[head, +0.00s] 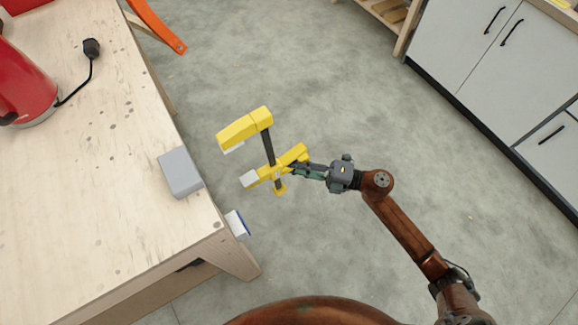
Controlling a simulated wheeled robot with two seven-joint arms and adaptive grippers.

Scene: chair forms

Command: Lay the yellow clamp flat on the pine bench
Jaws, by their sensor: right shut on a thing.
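The yellow clamp (246,129) has two yellow jaws with pale pads, joined by a dark bar. My right gripper (296,168) is shut on its lower yellow part and holds it up, with grey floor behind it in the head view. The clamp shows to the right of the pine bench (110,180), apart from its edge in the picture. The bench top is pale wood with dark specks. My left gripper is not in view.
A grey block (180,172) sits at the bench's right edge. A red kettle-like thing (25,85) with a dark cord and plug (91,47) is at the upper left. The bench's middle and front are clear. Grey cabinets (500,60) stand at the upper right.

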